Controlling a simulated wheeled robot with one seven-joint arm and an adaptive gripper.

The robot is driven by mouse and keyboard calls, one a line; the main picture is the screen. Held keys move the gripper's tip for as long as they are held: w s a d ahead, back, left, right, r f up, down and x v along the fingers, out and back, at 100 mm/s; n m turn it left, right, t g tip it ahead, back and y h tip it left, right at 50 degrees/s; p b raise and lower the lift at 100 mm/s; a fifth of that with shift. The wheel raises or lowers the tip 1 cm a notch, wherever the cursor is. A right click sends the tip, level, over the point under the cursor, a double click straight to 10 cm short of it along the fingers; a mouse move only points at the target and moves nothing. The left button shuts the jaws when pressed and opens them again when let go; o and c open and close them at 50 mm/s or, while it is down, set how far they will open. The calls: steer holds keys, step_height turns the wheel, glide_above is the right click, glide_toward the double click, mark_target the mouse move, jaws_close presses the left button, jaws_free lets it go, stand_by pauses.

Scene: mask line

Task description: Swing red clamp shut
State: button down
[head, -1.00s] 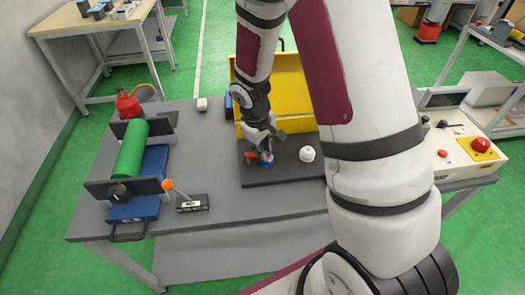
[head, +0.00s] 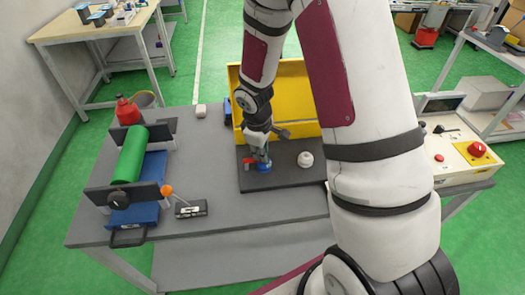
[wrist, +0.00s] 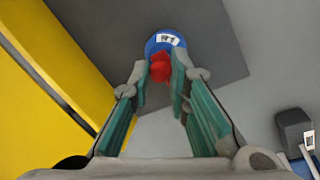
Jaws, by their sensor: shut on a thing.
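The red clamp (wrist: 160,68) shows as a small red part in front of a round blue base (wrist: 168,44) with a white label in the wrist view. In the head view the red part (head: 248,161) lies at the left of the blue base (head: 264,167), on a dark plate (head: 290,181). My gripper (head: 261,156) reaches down over the base from above. In the wrist view its two green-padded fingers (wrist: 159,84) stand on either side of the red part and are shut on it. The contact itself is partly hidden.
A yellow open case (head: 302,100) stands close behind the plate. A white knob (head: 306,159) sits to the right on the plate. A green roller (head: 131,154) on a blue stand and an orange-tipped lever (head: 167,190) are at left. The grey table (head: 215,150) between is clear.

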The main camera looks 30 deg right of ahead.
steer(key=c, duration=1.5)
jaws_free()
steer(key=shift+r, duration=0.1)
steer(key=r, duration=0.4)
steer(key=s+a+r, duration=0.1)
steer(key=r, duration=0.6)
steer(key=shift+s+a+r, duration=0.15)
steer(key=shift+a+r, duration=0.15)
steer(key=shift+a, duration=0.1)
steer(key=s+a+r+m+t, duration=0.1)
steer(key=s+r+m, duration=0.1)
steer(key=s+r, duration=0.3)
steer(key=s+r+m+t, duration=0.1)
steer(key=s+r+m, duration=0.15)
steer(key=r, duration=0.55)
steer(key=s+a+r+m, duration=0.1)
steer(key=s+r, duration=0.1)
steer(key=s, duration=0.2)
steer(key=s+a+r+m+t+y, duration=0.1)
steer(key=s+r, duration=0.1)
steer(key=s, duration=0.3)
steer(key=s+a+r+m, duration=0.1)
steer(key=s+r, duration=0.1)
steer(key=s, duration=0.3)
steer(key=shift+s+a+t+y, duration=0.2)
steer(key=shift+t+y, duration=0.1)
steer(key=shift+y, duration=0.1)
